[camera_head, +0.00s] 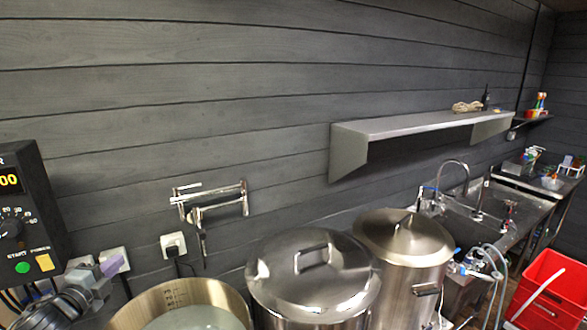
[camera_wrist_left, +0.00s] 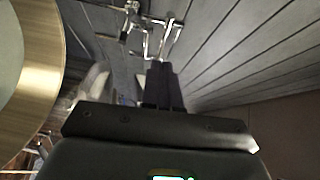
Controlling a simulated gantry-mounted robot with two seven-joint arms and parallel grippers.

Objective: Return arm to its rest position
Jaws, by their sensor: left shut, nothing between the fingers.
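My left gripper (camera_head: 112,266) shows at the lower left in the head view, with part of its dark arm below it. It is low in front of the dark wall, beside the open kettle (camera_head: 184,297) and right of the control box. In the left wrist view the two dark fingers (camera_wrist_left: 164,84) are together with nothing between them. That view also shows the kettle's curved rim at the left and the wall-mounted pipe fixture (camera_wrist_left: 150,32) beyond the fingertips. My right gripper is in neither view.
A control box (camera_head: 28,210) with dial and buttons stands close at the left. Two lidded steel pots (camera_head: 312,282) (camera_head: 405,250) stand at the middle. A wall shelf (camera_head: 420,124), a sink bench (camera_head: 490,215) and a red crate (camera_head: 545,290) are at the right.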

